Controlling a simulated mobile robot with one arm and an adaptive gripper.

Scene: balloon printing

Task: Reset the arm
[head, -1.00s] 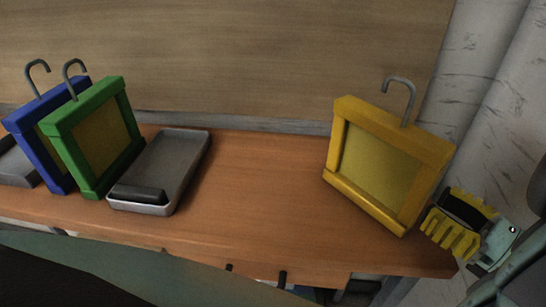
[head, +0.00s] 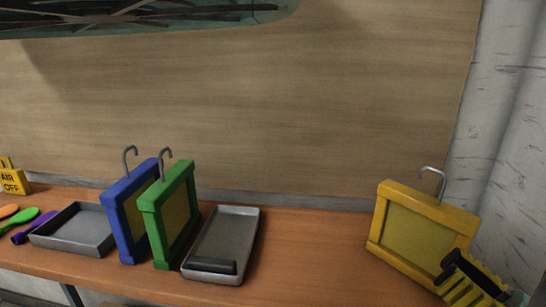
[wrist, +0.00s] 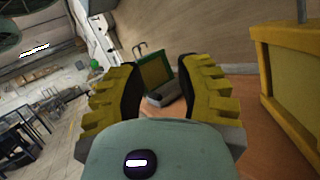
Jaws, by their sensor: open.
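My gripper (head: 462,283) is at the lower right of the head view, in front of the lower right corner of the yellow frame. In the wrist view my gripper (wrist: 158,90) is open, with its two yellow-and-black fingers apart and nothing between them. The yellow frame (head: 420,232) stands on the bench with a grey hook on top. It also shows at the right of the wrist view (wrist: 290,85), beside the right finger. I cannot tell whether the gripper touches it.
A green frame (head: 175,215) and a blue frame (head: 127,222) stand at the left of the wooden bench (head: 310,250), between a grey tray (head: 80,240) and a tray with a black bar (head: 228,235). A yellow block (head: 14,181) sits far left. The bench middle is clear.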

